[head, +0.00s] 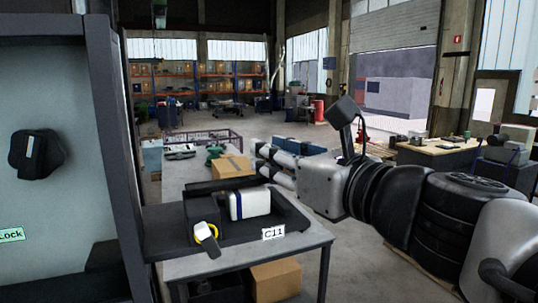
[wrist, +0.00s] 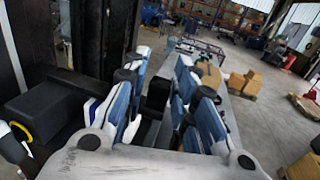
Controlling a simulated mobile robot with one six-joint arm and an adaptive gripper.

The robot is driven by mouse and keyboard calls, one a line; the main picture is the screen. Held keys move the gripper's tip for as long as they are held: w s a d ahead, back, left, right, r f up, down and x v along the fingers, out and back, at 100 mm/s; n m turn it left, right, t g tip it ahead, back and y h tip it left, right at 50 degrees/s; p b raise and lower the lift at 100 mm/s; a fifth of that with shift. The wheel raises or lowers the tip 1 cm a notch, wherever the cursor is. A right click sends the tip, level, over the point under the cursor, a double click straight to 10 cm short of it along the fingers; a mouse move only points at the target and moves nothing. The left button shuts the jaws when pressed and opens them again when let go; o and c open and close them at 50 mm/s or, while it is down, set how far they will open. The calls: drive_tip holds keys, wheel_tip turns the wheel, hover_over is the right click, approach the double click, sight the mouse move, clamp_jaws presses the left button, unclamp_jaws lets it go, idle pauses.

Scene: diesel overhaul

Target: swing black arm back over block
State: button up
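A white block (head: 250,203) with a dark blue stripe sits in a black fixture (head: 285,212) on the table, in the head view. A black box-shaped part (head: 203,212) stands against its left side, with a yellow ring and pale knob (head: 207,235) on its front. A low black bar (head: 228,184) lies behind the block; I cannot tell which black piece is the arm. My gripper (head: 259,157) is behind and above the block, fingers pointing left. In the wrist view my gripper (wrist: 165,88) has its fingers apart, with no object clearly held; the left finger hides much of the block.
A C11 label (head: 273,232) is on the fixture's front. A grey cabinet (head: 75,100) with a dark frame stands close on the left. A cardboard box (head: 233,165) is behind the fixture. Black tyres (head: 455,225) are stacked at the right. Open floor lies beyond the table.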

drive_tip(key=shift+o, duration=1.1)
drive_tip(key=v, duration=0.7)
drive_tip(key=shift+s, duration=0.15)
drive_tip(key=shift+d, duration=0.15)
